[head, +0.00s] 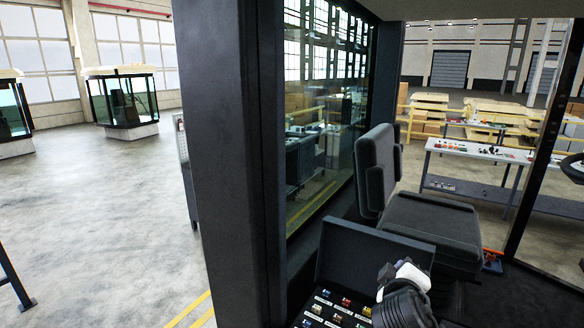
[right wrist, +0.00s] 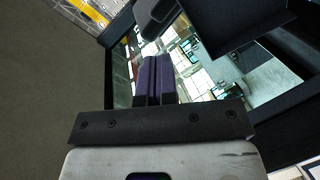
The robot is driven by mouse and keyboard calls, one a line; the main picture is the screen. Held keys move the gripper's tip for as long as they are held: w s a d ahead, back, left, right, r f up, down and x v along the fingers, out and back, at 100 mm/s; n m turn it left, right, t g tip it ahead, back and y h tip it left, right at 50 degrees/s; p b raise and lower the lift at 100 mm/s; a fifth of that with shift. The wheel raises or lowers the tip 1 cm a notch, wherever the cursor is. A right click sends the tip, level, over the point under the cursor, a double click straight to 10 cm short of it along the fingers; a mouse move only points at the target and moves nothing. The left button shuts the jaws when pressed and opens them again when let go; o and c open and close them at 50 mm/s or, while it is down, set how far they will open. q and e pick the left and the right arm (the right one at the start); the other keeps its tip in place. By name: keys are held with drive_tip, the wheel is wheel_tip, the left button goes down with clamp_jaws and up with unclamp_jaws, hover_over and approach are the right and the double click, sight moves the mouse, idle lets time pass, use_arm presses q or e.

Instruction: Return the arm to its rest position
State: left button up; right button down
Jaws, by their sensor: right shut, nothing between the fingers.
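My right gripper (right wrist: 158,60) shows in the right wrist view with its two dark purplish fingers together and nothing between them. Behind the fingers are glass panes and dark cab frame parts. In the head view one of my arms (head: 402,300), dark with a white part, comes up from the bottom edge, beside a dark panel with several small labelled coloured parts (head: 339,307). It overlaps the panel's right side in the picture; I cannot tell whether they touch. My left gripper is not in view.
A black seat (head: 430,228) stands just beyond the panel. A thick dark cab pillar (head: 230,150) and a window (head: 325,110) close off the left. A work table (head: 480,150) with small parts stands farther back right. Open concrete floor (head: 90,210) lies outside at the left.

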drive_tip(key=s+f+m+g+y+p, duration=0.2)
drive_tip(key=s+f, duration=0.7)
drive_tip(key=s, duration=0.6)
drive_tip(key=s+a+f+m+g+y+p, duration=0.1)
drive_tip(key=s+f+g+y+p, duration=0.1)
drive_tip(key=s+f+g, duration=0.3)
drive_tip(key=s+a+f+m+g+y+p, duration=0.1)
drive_tip(key=s+f+m+g+y+p, duration=0.1)
drive_tip(key=s+f, duration=1.2)
drive_tip(key=s+g, duration=0.1)
drive_tip(key=s, duration=0.9)
drive_tip(key=shift+s+m, duration=0.3)
drive_tip(key=shift+s, duration=0.05)
